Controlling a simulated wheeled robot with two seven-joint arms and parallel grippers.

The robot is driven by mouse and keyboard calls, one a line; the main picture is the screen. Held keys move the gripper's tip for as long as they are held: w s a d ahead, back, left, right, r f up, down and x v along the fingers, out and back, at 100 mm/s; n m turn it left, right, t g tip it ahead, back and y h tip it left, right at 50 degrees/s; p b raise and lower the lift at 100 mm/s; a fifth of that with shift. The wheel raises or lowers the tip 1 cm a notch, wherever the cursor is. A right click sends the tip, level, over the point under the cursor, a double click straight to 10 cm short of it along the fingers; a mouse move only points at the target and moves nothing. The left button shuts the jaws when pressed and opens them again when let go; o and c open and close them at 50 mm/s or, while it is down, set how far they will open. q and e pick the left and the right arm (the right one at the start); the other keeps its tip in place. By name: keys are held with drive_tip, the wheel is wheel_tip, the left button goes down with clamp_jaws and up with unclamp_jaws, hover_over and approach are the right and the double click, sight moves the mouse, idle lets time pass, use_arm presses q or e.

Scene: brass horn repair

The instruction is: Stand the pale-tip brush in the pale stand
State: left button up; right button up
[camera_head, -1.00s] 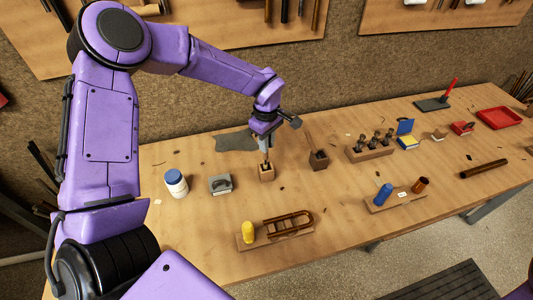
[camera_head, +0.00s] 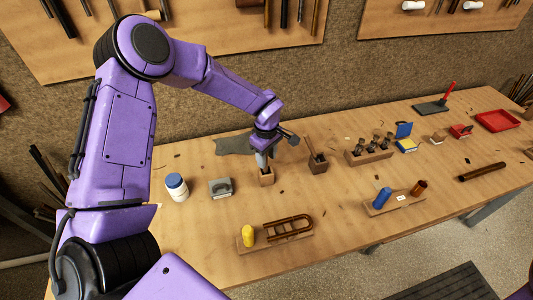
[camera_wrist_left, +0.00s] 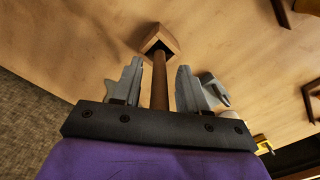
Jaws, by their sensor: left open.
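The pale stand (camera_head: 267,178) is a small light wooden block on the bench, below my left gripper (camera_head: 263,165). It also shows in the left wrist view (camera_wrist_left: 155,35). A brown brush handle (camera_wrist_left: 160,88) runs between the open fingers of my left gripper (camera_wrist_left: 160,68) and meets the stand. The fingers are apart, with a gap on each side of the handle. The brush's tip is hidden, so its colour cannot be told. A darker stand (camera_head: 318,165) with a thin rod leaning in it is just to the right. My right gripper is not in view.
A white jar with a blue lid (camera_head: 176,187) and a grey block (camera_head: 221,188) stand left of the pale stand. A wooden holder with a yellow plug (camera_head: 248,236) and a brass bow (camera_head: 288,228) lies in front. A dark grey cloth (camera_head: 235,145) lies behind.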

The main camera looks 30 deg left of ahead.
use_arm(q)
wheel_tip(320, 180, up, 12)
drive_tip(key=shift+r+b, duration=0.15)
drive_tip(key=shift+b, duration=0.8)
idle(0.6)
